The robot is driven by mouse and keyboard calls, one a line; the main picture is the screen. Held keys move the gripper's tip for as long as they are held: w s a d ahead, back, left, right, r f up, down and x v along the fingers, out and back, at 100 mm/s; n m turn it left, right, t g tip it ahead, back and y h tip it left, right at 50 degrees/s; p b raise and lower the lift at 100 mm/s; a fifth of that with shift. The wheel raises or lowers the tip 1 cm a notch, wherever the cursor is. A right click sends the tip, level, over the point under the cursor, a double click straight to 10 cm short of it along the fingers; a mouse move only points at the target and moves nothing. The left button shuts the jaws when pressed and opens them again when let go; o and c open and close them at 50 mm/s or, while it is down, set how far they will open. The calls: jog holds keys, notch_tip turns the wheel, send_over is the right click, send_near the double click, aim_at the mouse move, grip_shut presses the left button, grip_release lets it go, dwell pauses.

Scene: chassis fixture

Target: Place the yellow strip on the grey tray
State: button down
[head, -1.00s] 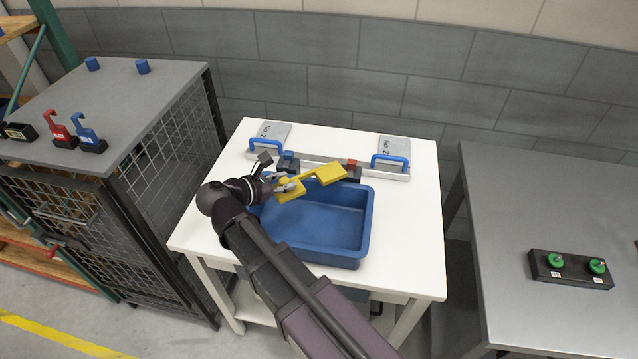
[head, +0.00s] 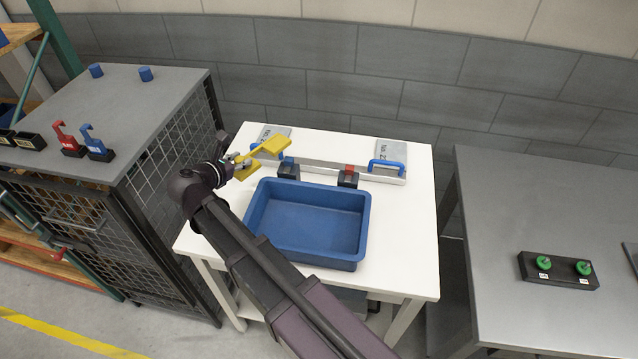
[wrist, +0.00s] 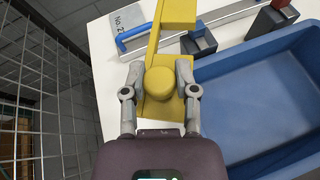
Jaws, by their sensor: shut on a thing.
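The yellow strip (head: 272,147) is held in the air over the back left of the white table, left of the blue bin. It has a narrow neck between two wider ends and a round knob. In the wrist view the strip (wrist: 152,45) runs away from me, its near end between my fingers. My gripper (wrist: 160,80) is shut on the knob end; it also shows in the head view (head: 238,160). I cannot make out a clear grey tray; grey plates marked No. 2 (head: 398,150) lie behind the fixture rail.
The blue bin (head: 362,225) fills the table's middle. A pale rail with blue handles (head: 386,165) and black blocks (head: 348,179) stands behind it. A wire-mesh cabinet (head: 165,155) is close on the left. A grey bench (head: 560,200) stands right.

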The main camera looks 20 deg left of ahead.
jog(key=shift+s+a+r+n+y, duration=0.1)
jog(key=shift+a+r+n+y, duration=0.15)
jog(key=shift+a, duration=0.4)
jog(key=shift+s+a+r+n+y, duration=0.15)
jog(key=shift+a+r+y, duration=0.1)
jog(key=shift+a, duration=0.35)
jog(key=shift+w, duration=0.1)
jog(key=b, duration=1.4)
send_over(246, 210)
notch_tip(246, 210, down, 14)
jog(key=shift+a+f, duration=0.1)
jog(key=shift+f+b, duration=1.9)
jog(key=shift+f, duration=0.05)
jog(key=shift+c, duration=1.9)
grip_release()
